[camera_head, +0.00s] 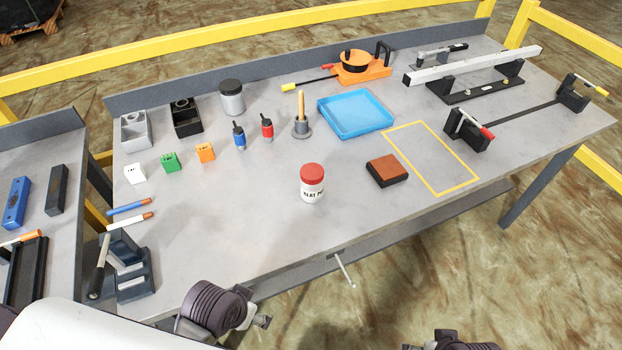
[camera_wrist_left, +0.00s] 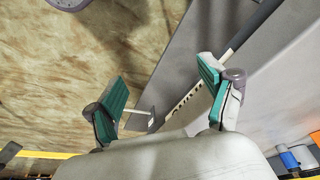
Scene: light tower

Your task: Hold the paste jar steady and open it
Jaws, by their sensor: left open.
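The paste jar (camera_head: 312,188) stands upright near the front middle of the bench in the head view. It is white with a red lid (camera_head: 312,173) on top and dark lettering that seems to read "HEAT PA…". My left gripper (camera_wrist_left: 165,97) is open, its two teal-padded fingers spread with nothing between them in the left wrist view. In the head view my left arm is low at the front edge, well apart from the jar. Only a dark part of my right arm shows at the bottom edge of the head view; its fingers are out of frame.
A brown-topped block (camera_head: 387,169) sits right of the jar, beside a yellow outlined area (camera_head: 431,187). A blue tray (camera_head: 356,127), a grey dark-lidded jar (camera_head: 232,101) and small bottles stand behind. Bench around the jar is clear.

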